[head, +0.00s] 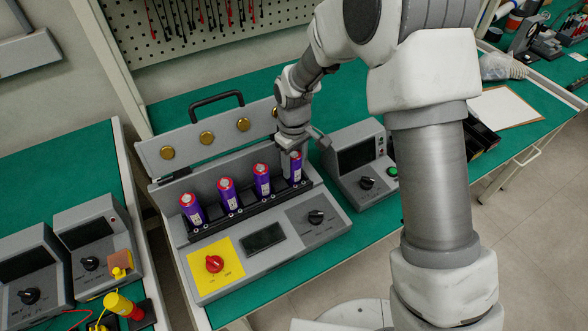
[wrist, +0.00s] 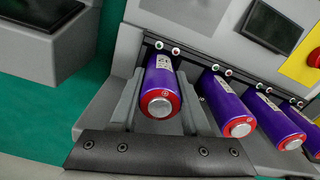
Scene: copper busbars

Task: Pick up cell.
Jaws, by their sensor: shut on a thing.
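Several purple cells with red tops stand in a row in the grey charger box, whose lid is open. The rightmost cell in the head view (head: 295,167) has my gripper (head: 291,150) over it. In the wrist view the same cell (wrist: 161,90) is between the two fingers of my gripper (wrist: 160,110), which are shut on it. Its lower end is still at the charger's slot row. The other cells, such as the leftmost (head: 192,209) and the middle ones (head: 228,194) and (head: 262,180), stand apart from my gripper.
The charger (head: 270,271) has a yellow panel with a red knob (head: 214,264) and a dark display. A grey instrument (head: 360,160) stands close to its right. More instruments stand on the left bench. Green bench top (head: 187,112) is bare behind the charger.

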